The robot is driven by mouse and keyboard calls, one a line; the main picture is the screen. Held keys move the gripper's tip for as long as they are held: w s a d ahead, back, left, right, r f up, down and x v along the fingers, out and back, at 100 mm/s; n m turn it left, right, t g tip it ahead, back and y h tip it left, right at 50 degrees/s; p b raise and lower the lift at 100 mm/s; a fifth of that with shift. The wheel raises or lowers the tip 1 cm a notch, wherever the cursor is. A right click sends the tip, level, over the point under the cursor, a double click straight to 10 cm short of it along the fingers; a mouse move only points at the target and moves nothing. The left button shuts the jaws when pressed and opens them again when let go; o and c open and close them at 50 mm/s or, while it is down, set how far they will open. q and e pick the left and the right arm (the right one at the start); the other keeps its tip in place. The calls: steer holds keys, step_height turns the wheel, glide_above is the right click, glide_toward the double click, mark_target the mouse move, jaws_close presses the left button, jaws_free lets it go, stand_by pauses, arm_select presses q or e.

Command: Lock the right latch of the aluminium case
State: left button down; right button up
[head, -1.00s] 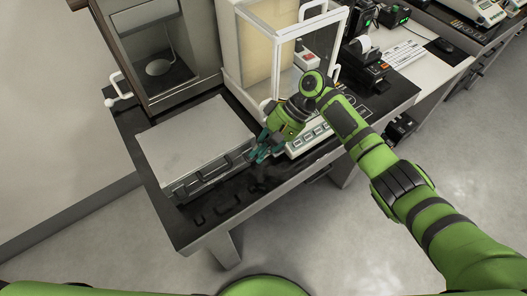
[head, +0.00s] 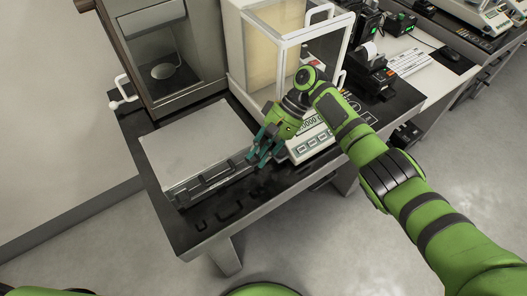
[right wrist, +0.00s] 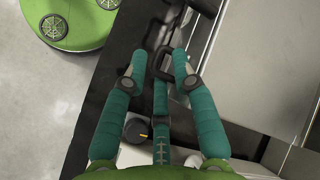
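The closed aluminium case (head: 195,142) lies flat on the dark table, its front side with handle and latches facing me. In the right wrist view its grey metal (right wrist: 268,55) fills the right side. My right gripper (head: 257,154) is at the case's front right corner, teal fingers pointing down. In the right wrist view the gripper (right wrist: 156,62) is open, its fingertips spread around a dark loop-shaped part (right wrist: 163,66) beside the case. I cannot tell whether that part is the right latch or whether a finger touches it. The right latch is mostly hidden by the fingers in the head view.
A glass-walled balance (head: 295,75) stands right behind my gripper, its display and keys close to the fingers. A grey cabinet (head: 150,30) stands behind the case. The black table's (head: 245,203) front strip is narrow. A printer (head: 372,75) is further right.

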steer(key=shift+s+a, duration=0.1)
steer(key=shift+r, duration=0.1)
step_height(320, 180, up, 10)
stand_by(0.6)
stand_by(0.4)
